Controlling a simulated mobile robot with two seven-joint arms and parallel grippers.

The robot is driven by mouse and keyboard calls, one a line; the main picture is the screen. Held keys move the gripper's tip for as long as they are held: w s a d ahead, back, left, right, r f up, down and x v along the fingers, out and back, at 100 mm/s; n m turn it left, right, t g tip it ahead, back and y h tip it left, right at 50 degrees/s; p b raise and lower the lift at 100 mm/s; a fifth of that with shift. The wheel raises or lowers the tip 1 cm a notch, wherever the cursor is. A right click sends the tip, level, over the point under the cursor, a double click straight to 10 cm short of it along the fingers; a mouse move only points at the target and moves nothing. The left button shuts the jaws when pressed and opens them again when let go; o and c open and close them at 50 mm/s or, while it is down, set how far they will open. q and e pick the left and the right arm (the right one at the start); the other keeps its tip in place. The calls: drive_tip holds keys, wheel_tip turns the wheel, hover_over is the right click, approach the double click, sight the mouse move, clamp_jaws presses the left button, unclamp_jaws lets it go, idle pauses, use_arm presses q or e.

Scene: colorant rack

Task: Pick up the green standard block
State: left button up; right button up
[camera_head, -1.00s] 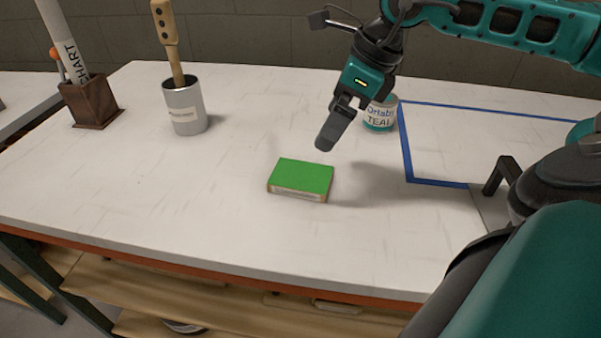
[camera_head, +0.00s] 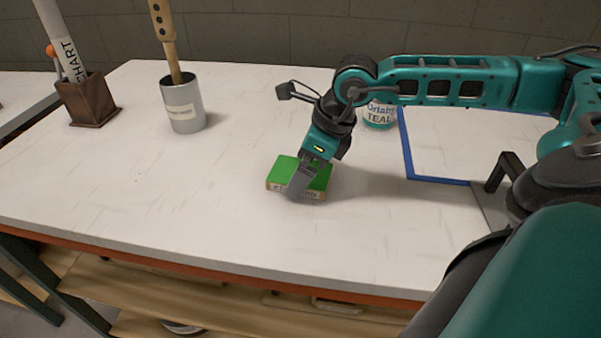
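The green standard block (camera_head: 283,171) lies flat on the white workbench (camera_head: 200,210), green face up, with a pale label on its front side. My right gripper (camera_head: 300,188) comes in from the right and points down over the block. Its near finger covers part of the block's top and front edge. The far finger is hidden, so I cannot tell whether the gripper is open or shut. My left gripper is not in view.
A teal paint can (camera_head: 379,116) stands behind my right arm. A blue taped outline (camera_head: 408,150) is to the right. A metal cup (camera_head: 184,107) with a wooden-handled tool and a wooden holder (camera_head: 88,100) with a rolled chart stand at the left.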

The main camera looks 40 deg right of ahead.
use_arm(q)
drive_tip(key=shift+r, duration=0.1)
use_arm(e)
drive_tip(key=shift+c, duration=0.2)
drive_tip(key=c, duration=0.9)
drive_tip(key=shift+o, duration=0.2)
use_arm(q)
drive_tip(key=p, duration=0.1)
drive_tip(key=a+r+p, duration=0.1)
drive_tip(key=p, duration=0.1)
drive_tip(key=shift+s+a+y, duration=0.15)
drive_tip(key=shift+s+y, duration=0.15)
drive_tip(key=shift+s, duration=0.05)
use_arm(e)
wheel_tip(320, 180, up, 20)
